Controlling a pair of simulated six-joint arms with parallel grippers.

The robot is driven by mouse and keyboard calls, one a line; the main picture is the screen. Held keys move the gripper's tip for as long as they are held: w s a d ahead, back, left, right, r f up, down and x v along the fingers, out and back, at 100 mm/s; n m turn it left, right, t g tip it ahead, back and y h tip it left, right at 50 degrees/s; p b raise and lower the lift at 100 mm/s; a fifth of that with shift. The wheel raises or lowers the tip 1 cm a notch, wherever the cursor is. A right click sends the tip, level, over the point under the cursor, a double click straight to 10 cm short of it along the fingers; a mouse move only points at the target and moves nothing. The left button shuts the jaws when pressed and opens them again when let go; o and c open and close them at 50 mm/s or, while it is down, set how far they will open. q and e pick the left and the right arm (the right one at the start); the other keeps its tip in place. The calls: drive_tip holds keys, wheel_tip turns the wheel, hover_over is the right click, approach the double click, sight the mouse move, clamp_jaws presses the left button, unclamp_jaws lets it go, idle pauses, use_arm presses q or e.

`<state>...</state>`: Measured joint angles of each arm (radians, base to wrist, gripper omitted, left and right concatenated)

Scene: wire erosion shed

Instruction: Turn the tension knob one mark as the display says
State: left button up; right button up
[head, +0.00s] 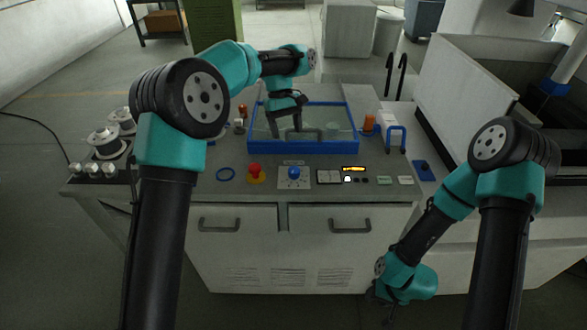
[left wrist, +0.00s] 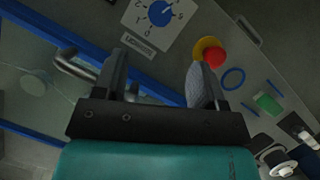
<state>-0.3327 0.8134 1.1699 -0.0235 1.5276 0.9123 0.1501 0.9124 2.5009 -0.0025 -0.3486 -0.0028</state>
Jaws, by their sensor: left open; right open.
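The tension knob (head: 294,172) is blue and sits on a white dial plate (head: 284,184) on the bench's front strip. In the left wrist view the knob (left wrist: 162,14) shows near the top edge, with numerals around it. Its exact setting is too small to tell. The display (head: 352,169) is a small lit orange strip right of the knob; its text is unreadable. My left gripper (head: 286,127) is open and empty above the blue-framed tank, behind the knob. Its spread fingers show in the left wrist view (left wrist: 158,83). My right gripper (head: 376,293) is open, low in front of the bench.
A red stop button (head: 254,169) on a yellow base and a blue ring (head: 226,174) lie left of the knob. The blue-framed tank (head: 303,148) stands behind it. Small buttons and labels lie to the right. Wire spools (head: 105,140) stand at the left.

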sight(294, 169)
use_arm(q)
drive_tip(key=x, duration=1.3)
drive_tip(key=c, duration=0.9)
